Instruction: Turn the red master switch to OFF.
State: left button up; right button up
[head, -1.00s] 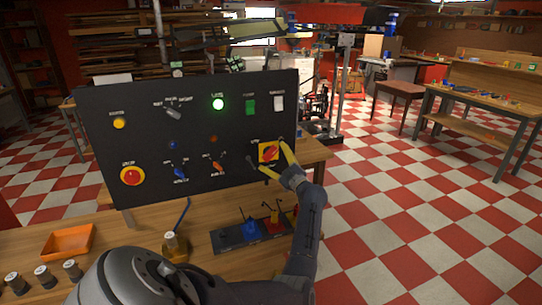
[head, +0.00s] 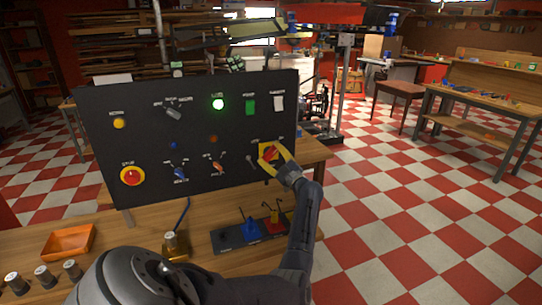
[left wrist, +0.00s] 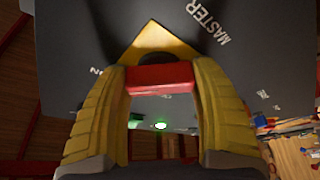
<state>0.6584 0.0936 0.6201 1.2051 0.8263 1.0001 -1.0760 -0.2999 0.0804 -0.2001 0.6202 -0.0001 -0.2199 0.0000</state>
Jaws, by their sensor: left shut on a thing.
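The red master switch (head: 268,154) sits on a yellow plate at the lower right of the black control panel (head: 140,145). In the left wrist view its red handle (left wrist: 160,77) lies across between the two yellow fingers, in front of the yellow plate (left wrist: 155,40) with the word MASTER beside it. My left gripper (head: 272,158) is shut on the red handle; it also shows in the left wrist view (left wrist: 160,100). The fingers hide part of the switch in the head view, and I cannot read its setting. My right gripper is not in view.
The panel also carries a red stop button (head: 131,176), a lit green lamp (head: 218,104) and several smaller switches. Open floor lies to the right.

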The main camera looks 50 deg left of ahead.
pick_arm(q)
jog(key=shift+c, duration=1.3)
jog(key=shift+n, duration=0.4)
jog(key=n, duration=0.2)
jog(key=n+g+h, duration=0.1)
jog(key=n, duration=0.1)
jog(key=shift+g+h, duration=0.3)
jog(key=n, duration=0.2)
jog(key=n+h, duration=0.1)
jog(key=n, duration=0.2)
jog(key=shift+g+h, duration=0.3)
jog(key=n+h, duration=0.1)
jog(key=n, duration=0.2)
jog(key=shift+n+t+h, duration=0.4)
jog(key=n+t+h, duration=0.1)
jog(key=n, duration=0.2)
jog(key=shift+n, duration=0.3)
